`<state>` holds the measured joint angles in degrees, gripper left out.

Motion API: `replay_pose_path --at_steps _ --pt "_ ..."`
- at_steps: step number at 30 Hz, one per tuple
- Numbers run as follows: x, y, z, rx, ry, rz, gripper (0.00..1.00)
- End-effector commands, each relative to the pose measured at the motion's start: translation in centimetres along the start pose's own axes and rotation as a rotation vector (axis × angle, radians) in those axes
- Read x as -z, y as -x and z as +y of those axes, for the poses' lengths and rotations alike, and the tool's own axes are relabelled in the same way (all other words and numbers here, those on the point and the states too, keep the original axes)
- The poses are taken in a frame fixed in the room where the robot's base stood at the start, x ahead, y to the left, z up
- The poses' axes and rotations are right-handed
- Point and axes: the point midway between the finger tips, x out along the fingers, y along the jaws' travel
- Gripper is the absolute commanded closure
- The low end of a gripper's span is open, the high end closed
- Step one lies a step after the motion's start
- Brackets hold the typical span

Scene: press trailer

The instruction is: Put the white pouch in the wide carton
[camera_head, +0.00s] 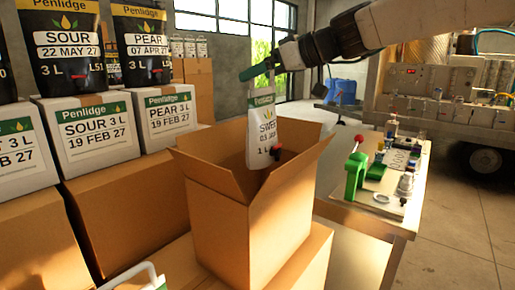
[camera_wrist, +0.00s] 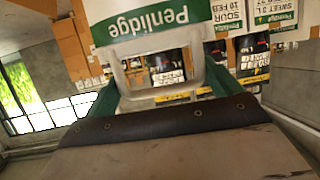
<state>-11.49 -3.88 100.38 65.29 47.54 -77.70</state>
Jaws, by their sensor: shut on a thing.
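The white pouch (camera_head: 261,130), with a green band and a small red tap, hangs upright from my gripper (camera_head: 258,71). My gripper is shut on its top handle. In the wrist view, the pale handle loop (camera_wrist: 205,72) crosses between the green fingers, with the pouch's green band (camera_wrist: 165,22) beyond it. An open brown carton (camera_head: 236,226) stands below with its flaps spread outward. The pouch's lower end shows over the carton's opening, between the flaps. Whether it is below the rim is hard to tell.
Labelled white boxes (camera_head: 88,133) bearing black pouches (camera_head: 67,50) stand on brown cartons at left. At right, a bench (camera_head: 366,217) holds a green press with a red knob. A white handle shows at bottom left. Open floor lies at right.

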Motion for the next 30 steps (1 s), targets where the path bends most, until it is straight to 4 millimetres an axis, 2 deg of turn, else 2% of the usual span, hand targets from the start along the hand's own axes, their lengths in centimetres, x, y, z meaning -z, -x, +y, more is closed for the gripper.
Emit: replay_pose_path --at_steps 12,25,26,27,30 --pt "-3.3 -1.4 0.0 -0.001 0.0 0.003 0.8" --pt "-3.8 -1.6 -0.1 -0.001 0.002 0.003 0.8" --pt "-3.8 -1.6 -0.1 -0.001 0.002 0.003 0.04" --pt "-3.9 -1.6 -0.1 -0.001 0.002 0.003 0.0" --pt "-3.9 -1.6 0.0 -0.001 0.001 0.002 0.0"
